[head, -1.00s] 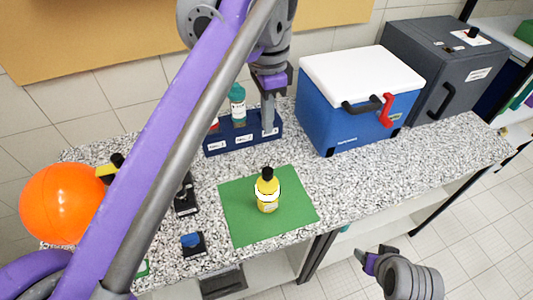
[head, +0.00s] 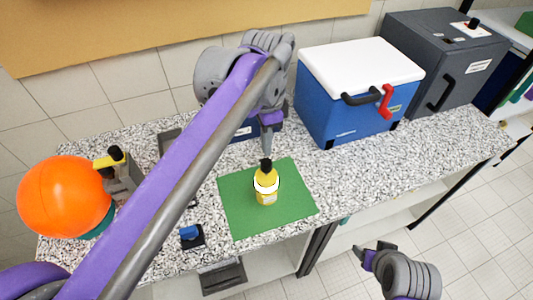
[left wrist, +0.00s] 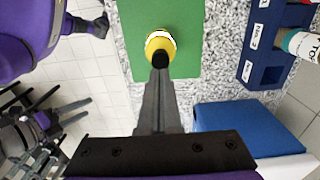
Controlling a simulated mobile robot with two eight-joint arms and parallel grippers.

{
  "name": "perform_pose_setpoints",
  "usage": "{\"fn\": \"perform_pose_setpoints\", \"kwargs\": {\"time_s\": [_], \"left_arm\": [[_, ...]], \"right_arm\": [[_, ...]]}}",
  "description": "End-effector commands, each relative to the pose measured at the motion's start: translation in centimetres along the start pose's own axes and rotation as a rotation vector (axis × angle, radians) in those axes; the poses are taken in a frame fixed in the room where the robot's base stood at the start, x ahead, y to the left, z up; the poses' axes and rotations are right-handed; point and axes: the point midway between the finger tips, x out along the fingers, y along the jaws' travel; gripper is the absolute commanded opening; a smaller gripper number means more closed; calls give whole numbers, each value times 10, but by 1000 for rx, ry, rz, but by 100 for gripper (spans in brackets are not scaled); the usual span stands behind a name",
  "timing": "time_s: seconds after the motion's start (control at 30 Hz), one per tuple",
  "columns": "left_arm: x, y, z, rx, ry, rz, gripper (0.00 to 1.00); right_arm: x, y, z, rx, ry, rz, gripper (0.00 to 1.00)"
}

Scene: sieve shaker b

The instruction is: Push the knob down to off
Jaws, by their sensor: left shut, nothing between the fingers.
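My left gripper (head: 267,145) is shut and empty, pointing down just above the black cap of a yellow bottle. In the left wrist view its fingers (left wrist: 157,85) are together and overlap the cap in the picture; I cannot tell whether they touch it. A black knob (head: 473,23) stands on a white plate on top of the dark grey box at the back right, far from both grippers. A blue knob (head: 190,232) sits on a small black base at the front of the counter. My right gripper (head: 364,257) is beyond the counter's front edge; its jaw state is unclear.
The yellow bottle (head: 266,187) stands upright on a green mat (head: 235,218). A blue cooler (head: 325,110) with a white lid stands behind right. A blue rack (left wrist: 265,40) is partly hidden by my arm. An orange ball (head: 62,197) is at left. The counter's front right is clear.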

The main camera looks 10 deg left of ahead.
Motion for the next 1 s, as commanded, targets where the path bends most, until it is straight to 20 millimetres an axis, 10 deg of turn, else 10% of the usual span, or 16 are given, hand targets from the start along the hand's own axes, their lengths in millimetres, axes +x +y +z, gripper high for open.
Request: {"fn": "perform_pose_setpoints", "kwargs": {"time_s": [1.0], "left_arm": [[62, 0, 0, 0, 0, 0, 0]], "right_arm": [[10, 0, 14, 0, -14, 0, 66]]}}
